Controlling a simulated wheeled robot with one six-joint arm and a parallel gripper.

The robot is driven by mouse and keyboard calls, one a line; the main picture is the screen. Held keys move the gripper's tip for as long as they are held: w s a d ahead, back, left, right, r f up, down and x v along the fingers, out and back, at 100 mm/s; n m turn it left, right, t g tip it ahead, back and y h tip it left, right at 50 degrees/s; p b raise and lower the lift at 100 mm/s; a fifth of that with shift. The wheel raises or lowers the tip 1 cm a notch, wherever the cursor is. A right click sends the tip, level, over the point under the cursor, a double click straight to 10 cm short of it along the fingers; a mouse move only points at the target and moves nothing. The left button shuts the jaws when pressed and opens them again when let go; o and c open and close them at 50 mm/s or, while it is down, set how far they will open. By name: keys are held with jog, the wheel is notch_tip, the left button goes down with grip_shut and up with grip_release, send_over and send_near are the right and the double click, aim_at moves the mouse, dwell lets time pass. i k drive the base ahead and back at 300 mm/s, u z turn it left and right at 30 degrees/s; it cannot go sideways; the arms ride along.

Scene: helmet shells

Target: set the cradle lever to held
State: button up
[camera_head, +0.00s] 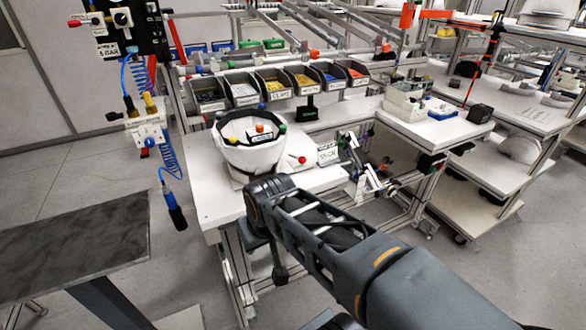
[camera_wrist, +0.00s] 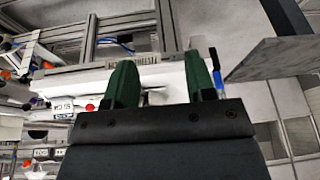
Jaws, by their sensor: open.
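A white helmet shell (camera_head: 250,155) sits with its opening upward on the white bench at the centre of the head view. Its cradle is mostly hidden beneath it. A red ball knob (camera_head: 302,160), seemingly the cradle lever's end, stands just right of the shell. In the wrist view, a small red knob (camera_wrist: 90,107) beside a white label shows at left, apart from my fingers. My gripper (camera_wrist: 160,80) has two green fingers, spread wide and empty, with a white surface beyond them. I cannot make out the fingers in the head view, where my arm crosses the bench's front.
Labelled parts bins (camera_head: 273,82) line the back of the bench. A white sign (camera_head: 328,154) stands right of the red knob. A blue coiled air hose (camera_head: 170,160) hangs at left. A dark-topped table (camera_head: 75,245) stands at front left, with free floor between it and the bench.

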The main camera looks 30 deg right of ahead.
aim_at(302, 159)
jog(key=z, duration=1.05)
jog(key=i, duration=0.3)
jog(key=u, duration=0.5)
